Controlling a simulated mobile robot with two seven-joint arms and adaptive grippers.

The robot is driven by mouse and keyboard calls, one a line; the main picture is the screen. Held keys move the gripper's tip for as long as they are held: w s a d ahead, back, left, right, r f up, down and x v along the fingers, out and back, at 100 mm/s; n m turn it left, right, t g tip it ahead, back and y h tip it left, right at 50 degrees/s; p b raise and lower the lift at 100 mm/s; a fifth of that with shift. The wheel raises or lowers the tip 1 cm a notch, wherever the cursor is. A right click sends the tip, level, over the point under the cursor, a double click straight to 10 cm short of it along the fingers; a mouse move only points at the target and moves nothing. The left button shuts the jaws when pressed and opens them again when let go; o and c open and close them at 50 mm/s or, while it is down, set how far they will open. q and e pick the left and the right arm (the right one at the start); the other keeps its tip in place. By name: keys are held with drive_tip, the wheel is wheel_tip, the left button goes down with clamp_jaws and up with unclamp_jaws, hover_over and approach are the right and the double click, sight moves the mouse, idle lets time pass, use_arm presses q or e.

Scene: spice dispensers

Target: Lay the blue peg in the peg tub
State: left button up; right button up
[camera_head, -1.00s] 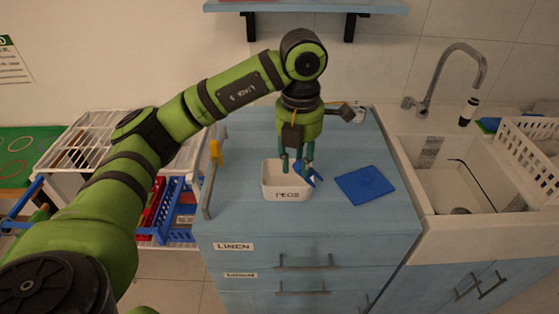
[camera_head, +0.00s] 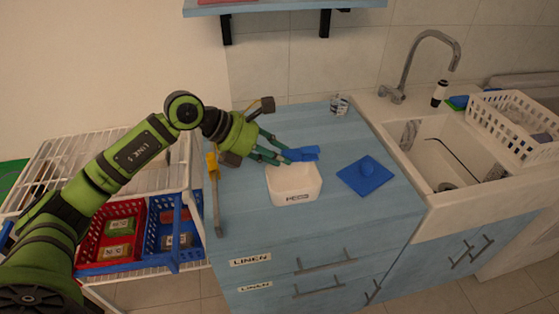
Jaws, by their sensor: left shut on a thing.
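My left gripper (camera_head: 284,154) reaches in from the left, its fingers pointing right and slightly down. It is shut on the blue peg (camera_head: 304,154), which sticks out past the fingertips. The peg tub (camera_head: 296,197), a white open box with a label on its front, stands on the blue counter below the fingers. The peg shows just over the tub's back rim; whether it touches the rim I cannot tell. The visible inside of the tub looks empty. My right gripper is not in view.
A small patterned cup (camera_head: 340,105) stands at the back. A yellow-topped upright tool or rail (camera_head: 214,170) is at the counter's left edge. The sink (camera_head: 440,165) is right; red and blue baskets are left.

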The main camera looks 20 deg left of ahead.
use_arm(q)
drive_tip(key=shift+w+a+f+b, duration=0.1)
drive_tip(key=shift+a+f+b, duration=0.15)
drive_tip(key=shift+f+b, duration=1)
drive_tip(key=shift+w+a+f+b, duration=0.15)
drive_tip(key=shift+f+b, duration=0.45)
drive_tip(key=shift+f, duration=1.15)
drive_tip(key=shift+s, duration=0.1)
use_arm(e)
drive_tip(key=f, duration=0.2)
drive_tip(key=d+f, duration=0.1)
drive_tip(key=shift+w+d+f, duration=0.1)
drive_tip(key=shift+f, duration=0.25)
use_arm(q)
drive_tip(key=o, duration=1)
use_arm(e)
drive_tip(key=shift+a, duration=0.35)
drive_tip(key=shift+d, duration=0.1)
